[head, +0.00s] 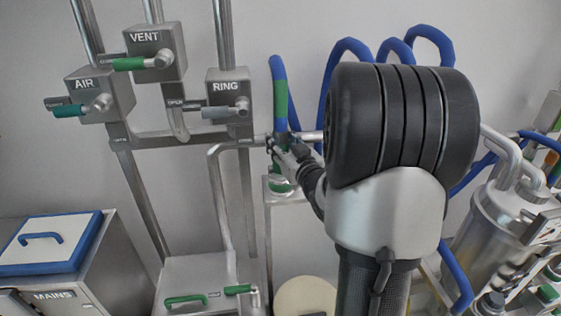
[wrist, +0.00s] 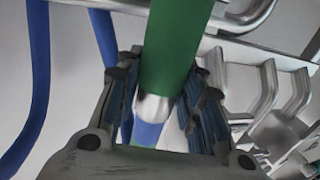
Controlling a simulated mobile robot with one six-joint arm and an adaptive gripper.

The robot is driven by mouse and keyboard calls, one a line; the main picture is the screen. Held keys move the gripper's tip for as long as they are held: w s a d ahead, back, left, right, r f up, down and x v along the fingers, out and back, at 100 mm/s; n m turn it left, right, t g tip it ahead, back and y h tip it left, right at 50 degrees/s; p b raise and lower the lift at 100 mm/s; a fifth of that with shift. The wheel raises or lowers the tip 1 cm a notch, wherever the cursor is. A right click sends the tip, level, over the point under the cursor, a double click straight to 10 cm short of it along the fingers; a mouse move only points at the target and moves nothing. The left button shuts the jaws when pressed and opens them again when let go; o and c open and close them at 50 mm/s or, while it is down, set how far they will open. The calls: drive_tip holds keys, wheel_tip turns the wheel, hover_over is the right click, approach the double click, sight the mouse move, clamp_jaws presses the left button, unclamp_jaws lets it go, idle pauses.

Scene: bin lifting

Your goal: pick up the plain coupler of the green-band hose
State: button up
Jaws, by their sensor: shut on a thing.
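The green-band hose (head: 279,90) is blue with a green band and hangs by the wall, its end pointing down into my gripper (head: 284,145). In the wrist view the green band (wrist: 172,50) runs down between the fingers of my gripper (wrist: 162,82). Just below it a silver metal coupler (wrist: 156,108) sits between the two finger pads, with a blue part (wrist: 147,132) beyond it. My gripper is shut on this coupler. The fingers hide its sides, and in the head view my gripper covers most of it.
A grey post with a green-topped fitting (head: 281,187) stands right below my gripper. Valve boxes AIR (head: 98,92), VENT (head: 155,55) and RING (head: 228,95) are to the left on pipes. More blue hoses (head: 350,45) loop behind my arm. A metal vessel (head: 490,225) stands at right.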

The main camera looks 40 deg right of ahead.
drive_tip(key=c, duration=0.5)
drive_tip(key=shift+r, duration=0.2)
drive_tip(key=shift+c, duration=0.2)
wheel_tip(320, 180, up, 20)
drive_tip(key=p, duration=0.2)
drive_tip(key=shift+p, duration=0.3)
drive_tip(key=shift+f, duration=0.2)
